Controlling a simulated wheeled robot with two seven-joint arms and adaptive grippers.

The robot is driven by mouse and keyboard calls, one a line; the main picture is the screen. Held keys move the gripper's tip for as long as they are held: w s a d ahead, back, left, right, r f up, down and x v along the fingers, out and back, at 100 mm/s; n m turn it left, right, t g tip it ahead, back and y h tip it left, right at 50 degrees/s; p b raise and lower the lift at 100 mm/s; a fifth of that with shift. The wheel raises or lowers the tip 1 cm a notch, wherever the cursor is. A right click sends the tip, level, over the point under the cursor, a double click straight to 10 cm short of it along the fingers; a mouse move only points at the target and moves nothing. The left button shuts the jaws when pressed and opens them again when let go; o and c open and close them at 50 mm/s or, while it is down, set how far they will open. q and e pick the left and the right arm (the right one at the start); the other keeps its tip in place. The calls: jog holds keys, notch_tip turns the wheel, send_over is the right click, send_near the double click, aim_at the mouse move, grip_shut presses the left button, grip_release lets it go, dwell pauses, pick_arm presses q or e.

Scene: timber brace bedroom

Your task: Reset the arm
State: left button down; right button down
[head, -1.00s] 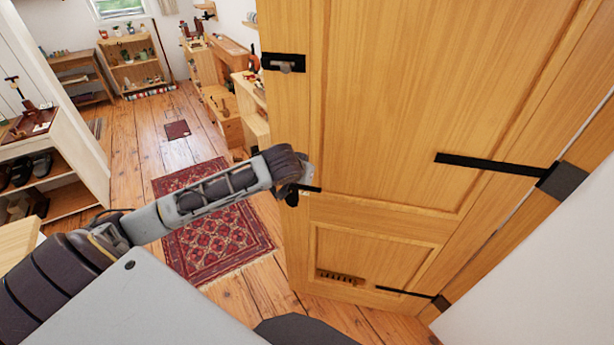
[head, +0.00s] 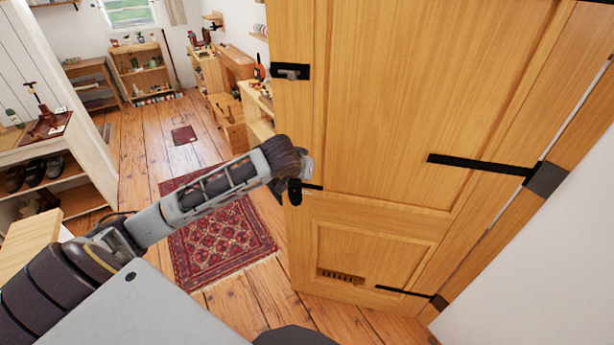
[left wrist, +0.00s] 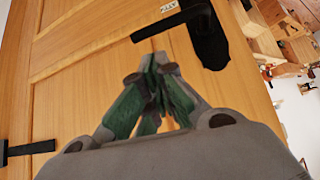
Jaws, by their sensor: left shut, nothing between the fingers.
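My left arm comes in from the left in the head view, reaching across the rug to the edge of an open wooden door (head: 385,110). My left gripper (head: 297,190) is at the door's free edge, partly hidden behind its wrist. In the left wrist view the gripper (left wrist: 152,122) is shut and empty, its green-padded fingers together in front of the door panel (left wrist: 90,75). A black door handle (left wrist: 175,22) with a dark plate is just beyond the fingertips; I cannot tell whether they touch it. My right gripper is not in view.
A red patterned rug (head: 222,240) lies on the plank floor beyond the doorway. A shoe shelf (head: 75,190) stands at the left. A white wall (head: 530,270) is at the right. Shelves and a bench (head: 235,65) line the far room, with open floor between.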

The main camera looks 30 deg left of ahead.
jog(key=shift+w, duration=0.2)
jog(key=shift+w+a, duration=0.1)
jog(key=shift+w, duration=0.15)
